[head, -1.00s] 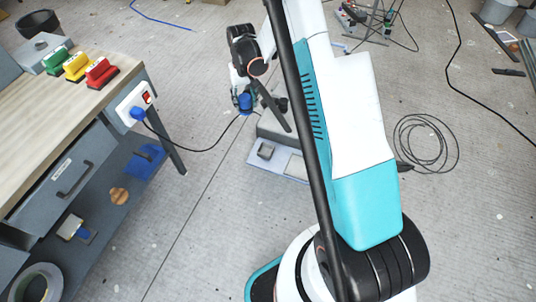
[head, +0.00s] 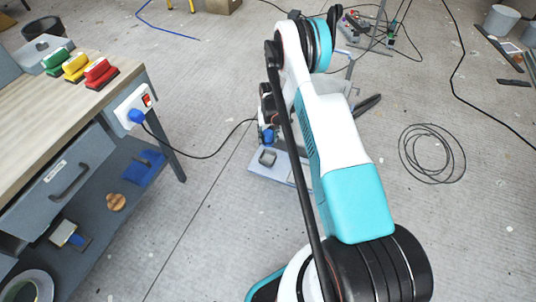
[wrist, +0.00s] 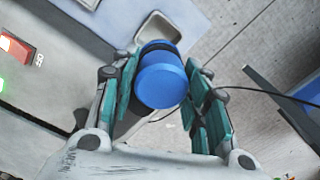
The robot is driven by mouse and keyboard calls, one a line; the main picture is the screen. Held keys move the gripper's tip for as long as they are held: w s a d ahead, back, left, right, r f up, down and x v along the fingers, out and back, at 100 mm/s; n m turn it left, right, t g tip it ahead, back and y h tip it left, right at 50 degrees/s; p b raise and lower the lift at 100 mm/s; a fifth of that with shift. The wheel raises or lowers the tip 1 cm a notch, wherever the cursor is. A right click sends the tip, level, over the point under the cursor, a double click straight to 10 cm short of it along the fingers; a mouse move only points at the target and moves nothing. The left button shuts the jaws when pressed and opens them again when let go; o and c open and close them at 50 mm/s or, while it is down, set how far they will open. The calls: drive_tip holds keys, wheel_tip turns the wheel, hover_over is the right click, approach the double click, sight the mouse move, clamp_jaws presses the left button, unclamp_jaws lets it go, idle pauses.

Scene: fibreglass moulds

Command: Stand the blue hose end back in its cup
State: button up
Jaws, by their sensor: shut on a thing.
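My gripper (wrist: 164,82) is shut on the blue hose end (wrist: 163,87), which sits between its teal-padded fingers. In the head view the blue hose end (head: 268,135) shows small at the left edge of my arm, which hides most of the gripper. A small grey, square-rimmed cup (wrist: 159,28) lies just beyond the hose end in the wrist view. In the head view the cup (head: 267,157) is just below the hose end in the picture. The hose end is outside the cup; its exact height above it cannot be told.
The cup is on a pale floor plate (head: 262,172) beside a grey unit with a red switch (wrist: 15,48). A black cable (head: 200,156) runs from the workbench (head: 75,95) at left toward the hose end. A coiled cable (head: 432,152) lies on open floor at right.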

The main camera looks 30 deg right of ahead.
wheel_tip(320, 180, down, 12)
drive_tip(key=b, duration=0.3)
drive_tip(key=shift+b, duration=0.4)
drive_tip(key=o, duration=1.1)
drive_tip(key=shift+r, duration=0.2)
